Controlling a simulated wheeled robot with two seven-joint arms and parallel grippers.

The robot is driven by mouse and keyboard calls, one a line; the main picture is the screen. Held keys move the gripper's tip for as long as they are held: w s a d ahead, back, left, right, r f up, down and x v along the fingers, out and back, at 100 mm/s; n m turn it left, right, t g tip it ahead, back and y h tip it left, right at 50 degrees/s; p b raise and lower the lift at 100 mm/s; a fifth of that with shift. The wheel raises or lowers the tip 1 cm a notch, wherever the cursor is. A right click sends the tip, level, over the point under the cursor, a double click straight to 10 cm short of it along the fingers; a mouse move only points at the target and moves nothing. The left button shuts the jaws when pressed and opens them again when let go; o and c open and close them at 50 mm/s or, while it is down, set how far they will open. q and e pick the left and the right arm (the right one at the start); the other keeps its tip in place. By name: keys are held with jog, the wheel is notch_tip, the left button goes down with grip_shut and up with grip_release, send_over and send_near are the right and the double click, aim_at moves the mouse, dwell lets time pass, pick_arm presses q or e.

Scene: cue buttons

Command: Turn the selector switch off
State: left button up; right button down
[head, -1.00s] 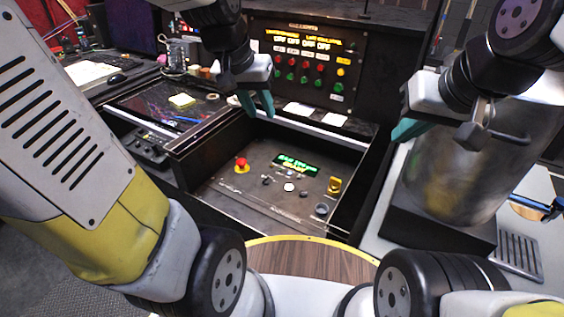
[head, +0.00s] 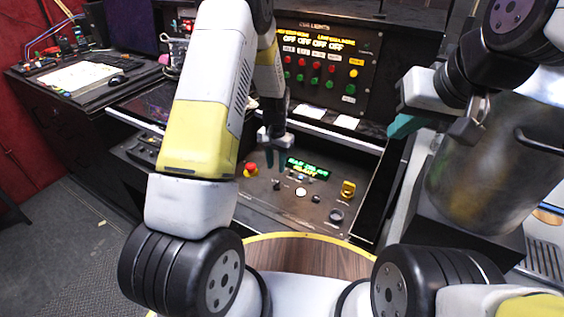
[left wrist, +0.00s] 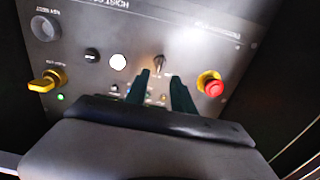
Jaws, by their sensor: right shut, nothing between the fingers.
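The control panel (head: 265,206) lies flat ahead of me. A small dark switch with a pale pointer (head: 277,185) looks like the selector switch; its label is unreadable. In the left wrist view this switch (left wrist: 159,65) sits just beyond the fingertips, between the white button (left wrist: 118,62) and the red stop button (left wrist: 211,84). My left gripper (head: 275,160) points down above the panel, its teal fingers apart and empty. Its fingers also show in the left wrist view (left wrist: 159,82), apart from the switch. My right gripper (head: 397,126) is shut and empty, away to the right.
An upright light box (head: 322,65) stands behind. A metal cylinder (head: 490,165) is at right.

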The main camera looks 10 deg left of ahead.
aim_at(277, 183)
pick_arm(q)
notch_tip(277, 183, down, 8)
jog(key=shift+r, duration=0.1)
dwell(0.4)
grip_shut()
